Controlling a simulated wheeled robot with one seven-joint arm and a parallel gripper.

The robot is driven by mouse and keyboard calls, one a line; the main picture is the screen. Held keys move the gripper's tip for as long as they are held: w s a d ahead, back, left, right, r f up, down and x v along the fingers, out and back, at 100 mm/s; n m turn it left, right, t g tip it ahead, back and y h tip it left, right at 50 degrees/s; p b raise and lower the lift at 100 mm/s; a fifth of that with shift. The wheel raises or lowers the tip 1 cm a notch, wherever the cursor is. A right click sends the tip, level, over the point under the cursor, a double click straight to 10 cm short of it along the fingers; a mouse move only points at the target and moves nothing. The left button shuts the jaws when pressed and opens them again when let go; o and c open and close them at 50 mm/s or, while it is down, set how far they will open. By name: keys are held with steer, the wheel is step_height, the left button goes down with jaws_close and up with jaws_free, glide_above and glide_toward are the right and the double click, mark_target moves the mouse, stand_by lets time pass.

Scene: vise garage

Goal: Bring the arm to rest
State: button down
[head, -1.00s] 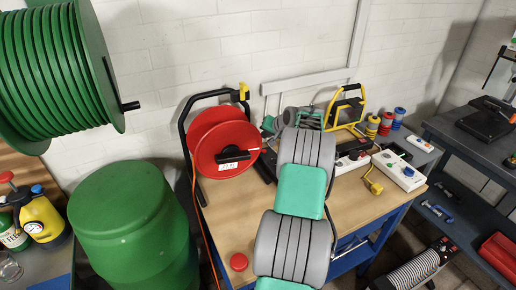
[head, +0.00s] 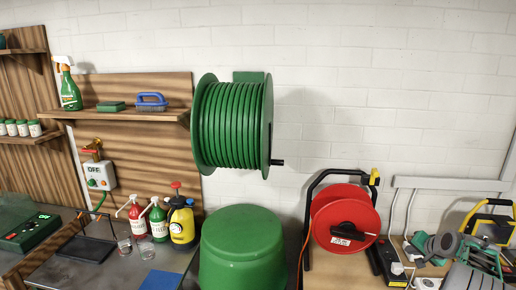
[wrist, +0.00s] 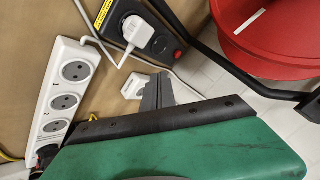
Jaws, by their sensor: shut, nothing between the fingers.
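My gripper (wrist: 158,92) shows in the wrist view as two grey fingers pressed together, with nothing held. The green and black body below the fingers is mine. The fingers are over the wooden bench top (wrist: 30,15), near a white plug. How high they are above it I cannot tell. In the head view my grey and teal arm is at the lower right corner, cut off by the edge. The fingers cannot be made out there.
A red cable reel (head: 345,222) stands left of my arm; it also shows in the wrist view (wrist: 285,40). A white power strip (wrist: 68,90) and a black socket box (wrist: 150,35) lie near my fingers. A yellow-framed lamp (head: 492,215) stands beside my arm. A green barrel (head: 242,250) is further left.

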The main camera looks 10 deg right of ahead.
steer(key=s+a+r+n+g+y, duration=0.1)
steer(key=a+r+n, duration=0.35)
steer(key=a, duration=1.15)
steer(key=a+r+n+g+y, duration=0.15)
steer(key=a+r, duration=0.55)
steer(key=a, duration=0.8)
steer(key=s+a+f+n+g, duration=0.2)
steer(key=s+a+n, duration=0.3)
steer(key=s+a, duration=1.4)
steer(key=s, duration=0.3)
steer(key=shift+s+f, duration=0.2)
steer(key=shift+s, duration=0.1)
steer(key=shift+h, duration=0.25)
